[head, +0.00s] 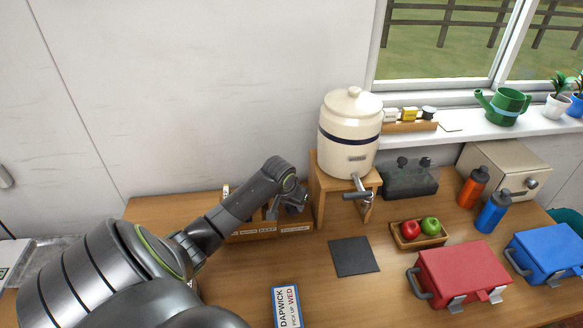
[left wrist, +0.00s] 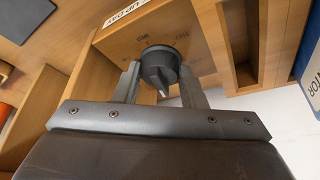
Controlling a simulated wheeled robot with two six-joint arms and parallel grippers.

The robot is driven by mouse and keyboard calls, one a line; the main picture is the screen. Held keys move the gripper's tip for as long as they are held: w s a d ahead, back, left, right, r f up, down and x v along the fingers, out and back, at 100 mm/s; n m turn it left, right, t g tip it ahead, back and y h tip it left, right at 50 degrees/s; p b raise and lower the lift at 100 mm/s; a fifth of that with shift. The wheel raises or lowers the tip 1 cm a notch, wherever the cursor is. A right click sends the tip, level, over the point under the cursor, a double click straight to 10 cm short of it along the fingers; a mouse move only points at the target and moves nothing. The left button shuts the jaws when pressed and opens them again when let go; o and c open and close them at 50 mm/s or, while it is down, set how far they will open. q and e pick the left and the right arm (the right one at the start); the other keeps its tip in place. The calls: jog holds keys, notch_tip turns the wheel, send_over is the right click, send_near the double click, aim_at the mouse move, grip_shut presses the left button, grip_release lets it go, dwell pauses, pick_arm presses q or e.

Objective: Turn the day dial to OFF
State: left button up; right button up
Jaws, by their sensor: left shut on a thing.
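The day dial is a dark round knob (left wrist: 159,64) on a wooden box face (left wrist: 196,56), in the left wrist view. Small dark labels surround it, too small and turned to read surely. A pale pointer mark shows at the knob's lower edge in that view. My left gripper (left wrist: 160,84) has one finger on each side of the knob and is shut on it. In the head view, my left gripper (head: 287,207) is at the wooden organizer (head: 268,236) by the wall, and hides the dial there. My right gripper is not in view.
Right of my left gripper stands a cream crock (head: 348,140) with a tap (head: 360,188) on a wooden stand. A dark mat (head: 354,256), a fruit tray (head: 419,241), a red cooler (head: 463,272) and a DAPWICK box (head: 286,306) are on the counter.

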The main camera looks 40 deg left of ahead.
pick_arm(q)
jog(key=shift+w+r+n+y+p, duration=0.1)
jog(key=shift+n+y+p, duration=0.4)
jog(key=shift+n+p, duration=0.8)
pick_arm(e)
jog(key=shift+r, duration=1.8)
pick_arm(q)
jog(key=o, duration=1)
jog(key=shift+c, duration=0.2)
jog(key=b+v, duration=0.2)
jog(key=v, duration=1.5)
jog(key=shift+r, duration=0.2)
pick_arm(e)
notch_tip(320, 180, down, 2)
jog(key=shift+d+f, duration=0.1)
pick_arm(q)
jog(key=shift+w+d, duration=0.1)
jog(key=shift+w, duration=0.05)
